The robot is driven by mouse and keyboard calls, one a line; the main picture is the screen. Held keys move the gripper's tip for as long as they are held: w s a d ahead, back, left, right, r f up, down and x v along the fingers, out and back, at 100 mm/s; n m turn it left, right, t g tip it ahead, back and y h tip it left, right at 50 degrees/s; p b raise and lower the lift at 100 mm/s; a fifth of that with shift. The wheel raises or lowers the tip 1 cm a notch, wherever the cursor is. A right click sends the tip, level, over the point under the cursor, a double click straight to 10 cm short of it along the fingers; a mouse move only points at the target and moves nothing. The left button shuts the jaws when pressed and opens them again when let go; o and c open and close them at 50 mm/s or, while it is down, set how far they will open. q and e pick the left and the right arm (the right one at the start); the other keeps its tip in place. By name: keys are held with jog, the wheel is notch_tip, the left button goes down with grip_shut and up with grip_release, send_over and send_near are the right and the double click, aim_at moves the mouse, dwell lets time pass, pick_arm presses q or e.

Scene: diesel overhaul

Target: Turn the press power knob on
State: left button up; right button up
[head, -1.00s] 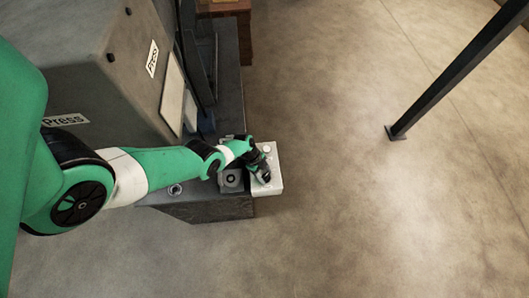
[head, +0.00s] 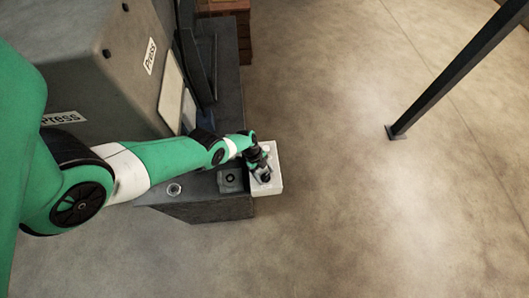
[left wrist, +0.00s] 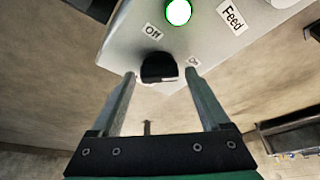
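The press power knob (left wrist: 158,66) is a black round knob on the face of a light grey control box (left wrist: 205,45). An "Off" label (left wrist: 153,31) is at its upper left, and a partly hidden label (left wrist: 193,62) is at its right. Which way the knob points is unclear. My left gripper (left wrist: 160,76) is open, with one fingertip on each side of the knob and gaps visible. In the head view my left gripper (head: 264,174) is over the control box (head: 275,182) and hides the knob. My right gripper is in neither view.
A lit green button (left wrist: 178,12) and a "Feed" label (left wrist: 232,15) are beyond the knob. The grey press (head: 105,60) stands at the left on a dark base (head: 215,208). A dark post (head: 445,75) stands at the right. The floor between is clear.

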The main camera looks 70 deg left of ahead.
aim_at(260, 173)
pick_arm(q)
jog(key=shift+o, duration=0.4)
jog(key=shift+r+p, duration=0.3)
jog(key=shift+p, duration=0.05)
jog(key=p+v, duration=0.5)
jog(key=v, duration=0.2)
jog(key=shift+p, duration=0.4)
jog(key=shift+f, duration=0.1)
